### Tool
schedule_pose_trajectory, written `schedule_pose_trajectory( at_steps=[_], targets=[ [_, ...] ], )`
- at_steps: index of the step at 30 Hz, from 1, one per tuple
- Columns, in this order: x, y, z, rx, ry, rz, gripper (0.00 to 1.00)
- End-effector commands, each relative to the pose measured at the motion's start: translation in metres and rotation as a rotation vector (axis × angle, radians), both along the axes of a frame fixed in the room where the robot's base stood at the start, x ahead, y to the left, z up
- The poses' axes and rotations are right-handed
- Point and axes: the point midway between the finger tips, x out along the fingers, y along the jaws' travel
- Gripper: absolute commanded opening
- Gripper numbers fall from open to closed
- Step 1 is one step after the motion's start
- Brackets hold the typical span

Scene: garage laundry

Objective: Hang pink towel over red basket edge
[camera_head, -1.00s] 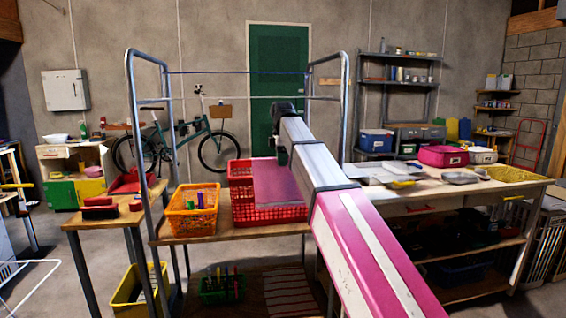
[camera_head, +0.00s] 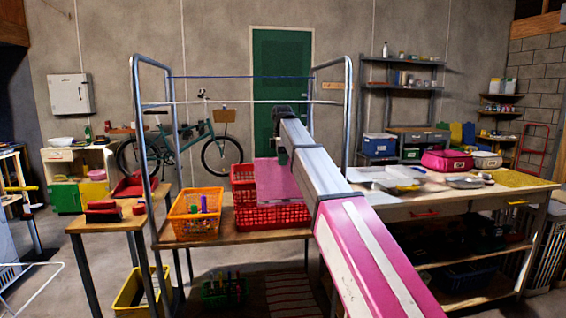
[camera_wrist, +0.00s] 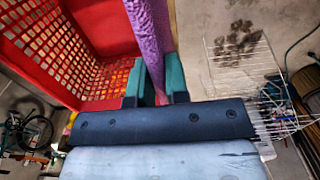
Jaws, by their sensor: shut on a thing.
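The pink towel (camera_head: 275,182) hangs as a flat sheet at the red basket (camera_head: 284,218), in front of its back part, its lower end near the front wall. Part of the towel is hidden behind my arm. In the wrist view my gripper (camera_wrist: 158,84) is shut on the towel, which shows as a narrow purple-pink strip (camera_wrist: 148,38) between the teal fingers. The red basket (camera_wrist: 100,101) is just left of the fingers in that view. I cannot tell whether the towel touches the basket rim.
An orange basket (camera_head: 196,214) with several coloured items stands left of the red basket on the wooden shelf (camera_head: 222,232). Metal rack posts (camera_head: 347,110) rise at both sides. A cluttered workbench (camera_head: 460,196) stands to the right. A white wire rack (camera_wrist: 240,68) is below, in the wrist view.

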Motion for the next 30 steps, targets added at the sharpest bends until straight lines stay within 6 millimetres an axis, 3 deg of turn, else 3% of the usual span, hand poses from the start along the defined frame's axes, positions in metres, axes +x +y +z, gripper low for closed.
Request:
schedule_pose_trajectory(
  at_steps=[6, 30],
  targets=[
    [0.016, 0.004, 0.0, 0.0, 0.0, 0.0, 0.0],
    [0.012, 0.003, -0.057, 0.0, 0.001, 0.0, 0.0]
  ],
)
